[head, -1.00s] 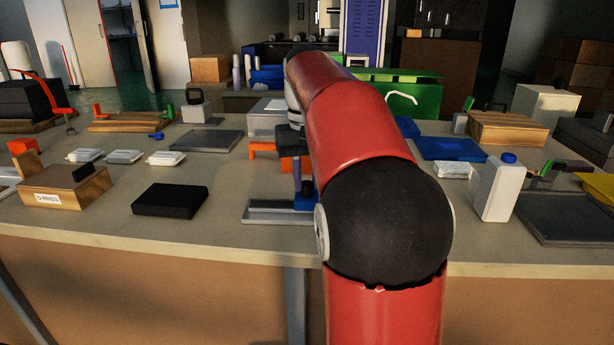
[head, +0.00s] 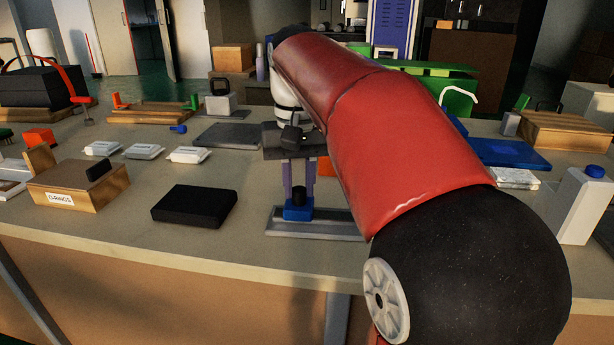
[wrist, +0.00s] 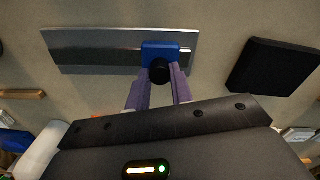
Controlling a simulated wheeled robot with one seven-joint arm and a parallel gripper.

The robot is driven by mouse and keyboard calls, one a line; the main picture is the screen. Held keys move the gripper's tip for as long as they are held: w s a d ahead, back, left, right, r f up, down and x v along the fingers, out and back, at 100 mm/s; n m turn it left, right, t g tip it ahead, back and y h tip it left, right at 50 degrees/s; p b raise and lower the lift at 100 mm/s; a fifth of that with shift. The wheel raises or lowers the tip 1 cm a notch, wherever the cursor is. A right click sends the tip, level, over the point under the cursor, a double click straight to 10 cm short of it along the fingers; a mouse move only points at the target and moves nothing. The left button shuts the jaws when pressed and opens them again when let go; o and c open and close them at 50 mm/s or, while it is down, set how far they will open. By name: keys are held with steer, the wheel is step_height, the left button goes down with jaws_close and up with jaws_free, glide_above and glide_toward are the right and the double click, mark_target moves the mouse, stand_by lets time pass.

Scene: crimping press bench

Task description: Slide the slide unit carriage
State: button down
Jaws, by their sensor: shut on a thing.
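The slide unit's grey rail (head: 335,229) lies along the front of the bench. Its blue carriage (head: 298,210) with an upright black knob (head: 298,196) sits near the rail's left end. My gripper (head: 299,190) points down from above, and its purple fingers are shut on the knob. In the wrist view, the blue carriage (wrist: 160,49) sits toward the right end of the rail (wrist: 95,52), with the knob (wrist: 159,71) between the fingertips. My red arm hides what lies right of the rail in the head view.
A black box (head: 195,207) lies left of the rail, with a gap of bare bench between. A white bottle (head: 583,208) stands at the right. A grey plate (head: 228,136) lies behind.

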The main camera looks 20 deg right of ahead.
mark_target(299, 190)
steer(key=shift+s, duration=0.1)
steer(key=c, duration=1.2)
jaws_free()
steer(key=shift+r+p, duration=0.95)
steer(key=shift+r, duration=3)
